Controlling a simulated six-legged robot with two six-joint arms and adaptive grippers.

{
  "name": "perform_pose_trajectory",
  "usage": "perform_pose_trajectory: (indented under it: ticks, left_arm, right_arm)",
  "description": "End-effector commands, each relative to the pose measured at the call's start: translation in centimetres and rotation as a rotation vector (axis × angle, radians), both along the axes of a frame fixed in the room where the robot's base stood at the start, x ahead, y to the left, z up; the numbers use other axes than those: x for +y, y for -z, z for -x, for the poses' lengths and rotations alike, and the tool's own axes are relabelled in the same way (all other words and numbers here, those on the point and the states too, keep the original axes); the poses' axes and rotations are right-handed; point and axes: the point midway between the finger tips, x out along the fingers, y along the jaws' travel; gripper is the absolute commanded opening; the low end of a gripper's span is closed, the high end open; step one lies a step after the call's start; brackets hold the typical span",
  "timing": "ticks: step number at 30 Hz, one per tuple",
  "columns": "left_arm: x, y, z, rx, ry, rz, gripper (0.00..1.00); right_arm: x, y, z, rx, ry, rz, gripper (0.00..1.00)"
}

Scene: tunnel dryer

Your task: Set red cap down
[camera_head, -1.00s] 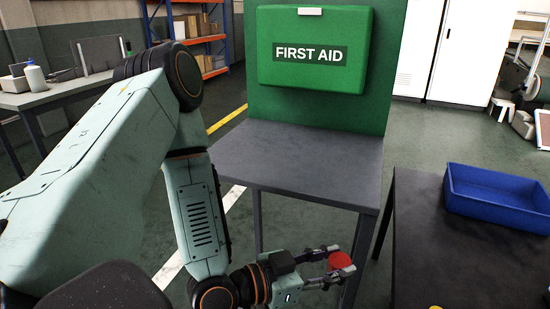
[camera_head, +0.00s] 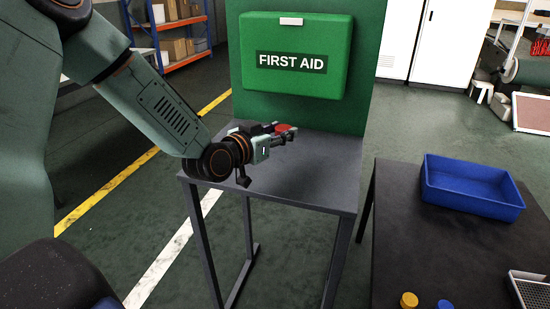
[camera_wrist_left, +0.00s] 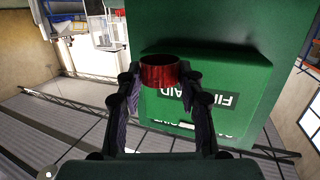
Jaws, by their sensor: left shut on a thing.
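My left gripper (camera_head: 277,136) is over the small grey table (camera_head: 310,180) in front of the green first aid board. It is shut on the red cap (camera_head: 285,127), which shows just past the fingertips in the head view. In the left wrist view the red cap (camera_wrist_left: 158,72) sits between the two dark fingertips (camera_wrist_left: 160,85), with the first aid box beyond it. The head view does not clearly show the gap between the cap and the tabletop. My right gripper is not in view.
A green first aid box (camera_head: 292,58) hangs on the board behind the table. A black table (camera_head: 430,250) at right holds a blue bin (camera_head: 470,190), a yellow cap (camera_head: 408,300), a blue cap (camera_head: 445,304) and a metal tray (camera_head: 530,290). The grey table's right part is clear.

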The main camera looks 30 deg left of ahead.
Motion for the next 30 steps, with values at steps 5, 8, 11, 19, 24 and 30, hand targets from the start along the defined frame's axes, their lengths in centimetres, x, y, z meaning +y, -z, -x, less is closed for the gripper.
perform_pose_trajectory:
  ticks: [5,8,11,19,24,30]
  left_arm:
    - [0.1,4.0,0.1,0.007,-0.002,0.0,0.22]
    - [0.1,5.4,0.1,0.005,-0.002,0.0,0.22]
    - [0.2,6.1,0.1,0.003,-0.004,0.001,0.22]
    - [0.2,8.9,0.1,0.004,-0.003,-0.001,0.22]
    - [0.2,9.9,0.1,0.002,-0.003,0.0,0.22]
    - [0.2,9.8,0.1,0.002,-0.003,0.001,0.22]
  right_arm:
    - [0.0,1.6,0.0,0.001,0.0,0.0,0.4]
    - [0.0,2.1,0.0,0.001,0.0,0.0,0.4]
    - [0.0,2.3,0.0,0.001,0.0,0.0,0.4]
    - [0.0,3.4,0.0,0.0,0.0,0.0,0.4]
    - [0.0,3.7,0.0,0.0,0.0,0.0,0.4]
    - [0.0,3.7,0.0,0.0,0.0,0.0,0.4]
